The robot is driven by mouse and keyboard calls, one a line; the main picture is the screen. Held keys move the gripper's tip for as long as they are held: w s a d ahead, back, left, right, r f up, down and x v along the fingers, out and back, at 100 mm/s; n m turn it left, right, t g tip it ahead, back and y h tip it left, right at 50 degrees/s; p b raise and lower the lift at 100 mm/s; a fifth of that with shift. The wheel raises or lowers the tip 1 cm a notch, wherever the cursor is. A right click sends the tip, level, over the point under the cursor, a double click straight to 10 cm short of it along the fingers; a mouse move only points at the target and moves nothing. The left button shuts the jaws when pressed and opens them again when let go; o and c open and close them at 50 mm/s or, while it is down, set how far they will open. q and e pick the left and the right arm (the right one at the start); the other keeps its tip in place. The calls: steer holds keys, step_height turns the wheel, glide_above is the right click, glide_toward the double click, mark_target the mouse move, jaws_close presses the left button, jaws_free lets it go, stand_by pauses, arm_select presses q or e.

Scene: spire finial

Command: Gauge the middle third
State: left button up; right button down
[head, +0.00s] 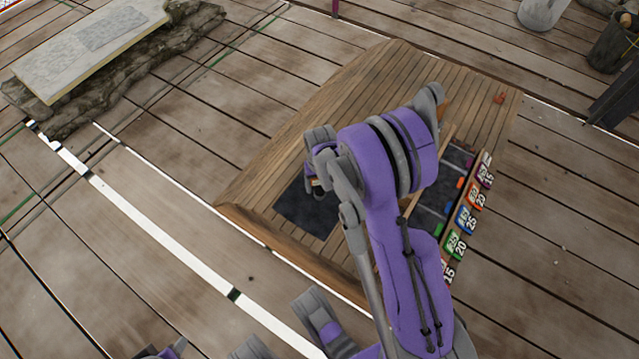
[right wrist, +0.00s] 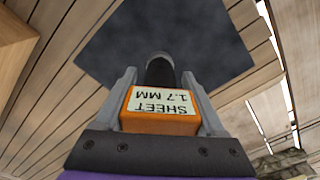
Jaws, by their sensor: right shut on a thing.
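My right gripper (right wrist: 160,78) is shut on an orange gauge block (right wrist: 160,124) in the right wrist view. Its pale label reads "SHEET 1.7 MM", and a dark rounded tip (right wrist: 160,68) shows beyond it. Past the tip is a flat dark sheet (right wrist: 225,35); I cannot tell whether the tip touches it. In the head view the dark sheet (head: 303,208) lies on the wooden platform, partly hidden by my purple right arm. The right gripper (head: 316,183) is mostly hidden there, near the sheet's upper edge.
A row of coloured tags (head: 465,219) marked 15, 20 and 25 lines the right side of the platform (head: 375,75). A dark panel (head: 455,165) with coloured marks lies beside them. A small red piece (head: 499,98) lies at the back. A stone slab (head: 95,40) stands far left.

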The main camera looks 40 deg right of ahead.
steer(key=shift+f+b, duration=0.4)
steer(key=shift+f, duration=0.15)
steer(key=shift+f, duration=0.1)
steer(key=shift+f, duration=0.4)
stand_by(0.9)
steer(key=shift+r+p, duration=1.6)
steer(key=shift+r, duration=0.95)
steer(key=shift+f, duration=0.15)
steer(key=shift+f+b, duration=2.05)
steer(key=shift+f, duration=0.2)
